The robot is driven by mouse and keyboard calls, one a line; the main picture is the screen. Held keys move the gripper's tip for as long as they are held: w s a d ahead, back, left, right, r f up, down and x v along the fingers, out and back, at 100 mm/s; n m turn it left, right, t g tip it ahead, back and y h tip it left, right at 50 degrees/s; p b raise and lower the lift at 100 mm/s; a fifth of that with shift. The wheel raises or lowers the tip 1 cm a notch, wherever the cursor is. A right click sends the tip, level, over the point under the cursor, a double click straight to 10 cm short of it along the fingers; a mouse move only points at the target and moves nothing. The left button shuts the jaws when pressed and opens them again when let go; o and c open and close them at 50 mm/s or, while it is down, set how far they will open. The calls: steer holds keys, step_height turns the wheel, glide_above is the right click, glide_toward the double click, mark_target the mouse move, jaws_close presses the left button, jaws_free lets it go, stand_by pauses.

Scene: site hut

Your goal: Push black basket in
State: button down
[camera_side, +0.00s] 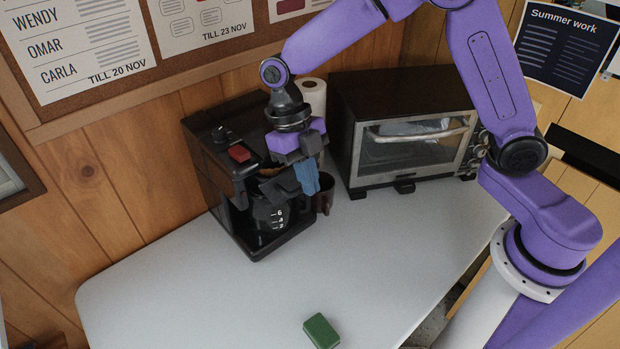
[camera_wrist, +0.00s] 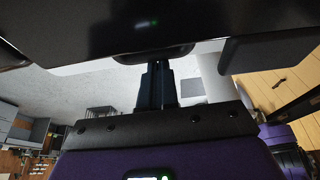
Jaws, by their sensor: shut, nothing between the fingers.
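The black coffee maker (camera_side: 205,155) stands against the wall, with a glass carafe (camera_side: 268,213) in its lower bay. The black basket (camera_side: 270,185) is in the bay above the carafe and looks to stick out at the front; my gripper partly hides it, so how far is unclear. My gripper (camera_side: 308,180) is shut and empty, its blue fingers pointing down close in front of the basket. In the wrist view the shut fingers (camera_wrist: 157,75) reach up to a large black shape (camera_wrist: 110,30), whose lower lip is at or very near the fingertips. I cannot tell whether they touch.
A black toaster oven (camera_side: 400,130) stands right of the coffee maker, close to my wrist. A paper roll (camera_side: 314,97) and a dark mug (camera_side: 324,192) are between them. A green sponge (camera_side: 321,331) lies at the front of the white table (camera_side: 190,290), which is otherwise mostly clear.

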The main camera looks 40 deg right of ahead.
steer(key=s+r, duration=0.1)
steer(key=s, duration=0.3)
steer(key=v, duration=1)
steer(key=s+a+r+m+t+y, duration=0.1)
steer(key=s+a+m+t+y, duration=0.3)
steer(key=s+a+m+y, duration=0.5)
steer(key=s+d+f+m+t+h, duration=0.1)
steer(key=d+f+m+t+h, duration=0.15)
steer(key=d+m, duration=0.35)
steer(key=d+f+m+t+h, duration=0.1)
steer(key=d+f+m+t, duration=0.25)
steer(key=d, duration=0.45)
steer(key=w+a+f, duration=0.4)
steer(key=w+f, duration=0.2)
steer(key=w, duration=0.2)
steer(key=shift+w+f+m, duration=0.25)
steer(key=shift+m, duration=0.2)
